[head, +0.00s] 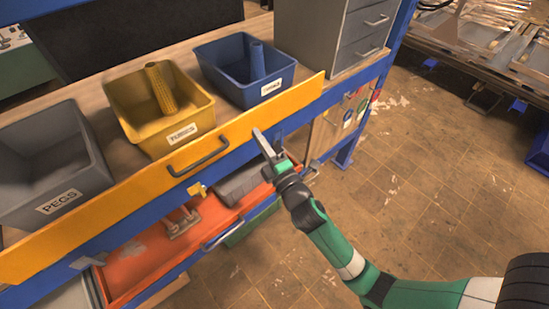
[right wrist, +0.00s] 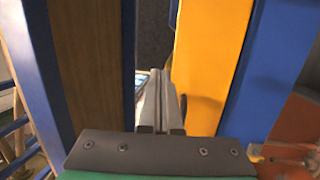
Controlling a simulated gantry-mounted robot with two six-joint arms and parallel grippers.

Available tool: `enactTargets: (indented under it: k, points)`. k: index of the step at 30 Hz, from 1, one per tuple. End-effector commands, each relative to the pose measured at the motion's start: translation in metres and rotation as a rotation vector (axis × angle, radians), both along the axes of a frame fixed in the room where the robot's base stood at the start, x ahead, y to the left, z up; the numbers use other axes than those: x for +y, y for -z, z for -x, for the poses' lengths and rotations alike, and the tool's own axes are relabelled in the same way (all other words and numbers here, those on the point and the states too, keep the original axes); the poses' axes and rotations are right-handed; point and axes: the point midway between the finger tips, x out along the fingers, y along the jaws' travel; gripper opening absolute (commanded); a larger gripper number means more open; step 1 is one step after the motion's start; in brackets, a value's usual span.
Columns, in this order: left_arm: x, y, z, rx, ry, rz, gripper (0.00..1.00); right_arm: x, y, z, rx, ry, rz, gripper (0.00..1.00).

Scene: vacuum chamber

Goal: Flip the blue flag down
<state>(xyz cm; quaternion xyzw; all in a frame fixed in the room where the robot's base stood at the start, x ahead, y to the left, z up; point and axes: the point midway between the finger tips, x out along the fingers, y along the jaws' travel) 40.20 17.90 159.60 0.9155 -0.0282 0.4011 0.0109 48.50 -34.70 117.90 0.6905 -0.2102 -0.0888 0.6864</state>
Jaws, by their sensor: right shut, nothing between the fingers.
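My right gripper (head: 258,133) reaches in from the lower right, and its shut, empty fingers point up at the orange-yellow front board (head: 240,124) of the bench. In the right wrist view the closed fingers (right wrist: 159,82) stand upright, just left of the same board (right wrist: 212,60). A small dark blue piece (head: 279,137) shows just right of the fingers, against the blue beam. I cannot tell whether it is the blue flag or part of the frame. No other blue flag stands out clearly. My left gripper is out of view.
A dark handle (head: 198,158) sticks out from the board. Grey (head: 88,150), yellow (head: 125,118) and blue (head: 225,92) bins stand behind it. A small yellow piece (head: 197,189) sits below the handle, above an orange drawer (head: 140,262). The floor at right is open.

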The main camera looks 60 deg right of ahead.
Motion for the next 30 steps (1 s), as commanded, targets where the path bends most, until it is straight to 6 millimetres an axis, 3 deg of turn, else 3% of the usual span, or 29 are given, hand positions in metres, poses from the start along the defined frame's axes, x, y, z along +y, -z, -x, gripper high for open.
enactTargets:
  k: [1, 3, 7, 10, 23, 30]
  points:
    - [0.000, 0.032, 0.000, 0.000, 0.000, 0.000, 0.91, -0.007, 0.058, 0.010, 0.053, 0.019, -0.006, 0.00]
    - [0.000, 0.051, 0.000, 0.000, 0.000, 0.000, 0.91, -0.015, 0.104, 0.023, 0.109, 0.040, -0.017, 0.00]
    - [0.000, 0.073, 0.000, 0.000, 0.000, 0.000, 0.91, -0.024, 0.153, 0.041, 0.163, 0.068, -0.033, 0.00]
    - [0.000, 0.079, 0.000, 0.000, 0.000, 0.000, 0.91, -0.028, 0.163, 0.046, 0.172, 0.078, -0.037, 0.00]
    - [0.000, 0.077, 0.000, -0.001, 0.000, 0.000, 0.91, -0.030, 0.160, 0.043, 0.168, 0.081, -0.038, 0.00]
    - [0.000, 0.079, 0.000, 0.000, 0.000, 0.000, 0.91, -0.046, 0.160, 0.015, 0.166, 0.082, -0.037, 0.00]
